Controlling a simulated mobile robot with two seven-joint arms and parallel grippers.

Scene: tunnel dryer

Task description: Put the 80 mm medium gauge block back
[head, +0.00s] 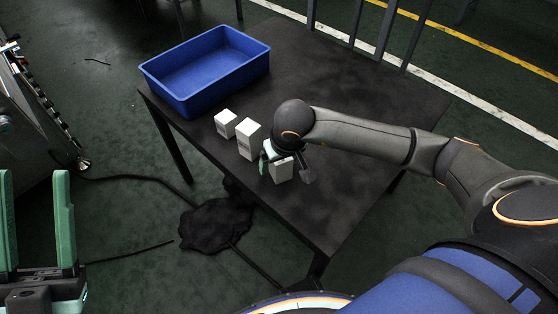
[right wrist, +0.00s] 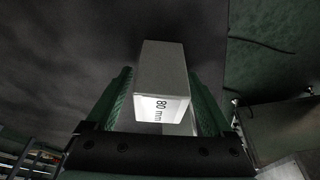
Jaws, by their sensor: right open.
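The 80 mm gauge block (right wrist: 161,75) is a pale grey-white block with "80 mm" printed on its end face in the right wrist view. In the head view it appears to be the nearest white block (head: 281,171), standing on the black table near its left edge. My right gripper (head: 277,157) is at this block. In the right wrist view its green fingers lie on either side of the block, jaws open. My left gripper (head: 35,180) is open and empty at the lower left, away from the table. The right gripper hides part of the block in the head view.
Two more white blocks, a taller one (head: 249,140) and a shorter one (head: 225,123), stand in a row beyond it. A blue bin (head: 186,94) sits at the table's far left corner. The right part of the black table (head: 352,215) is clear.

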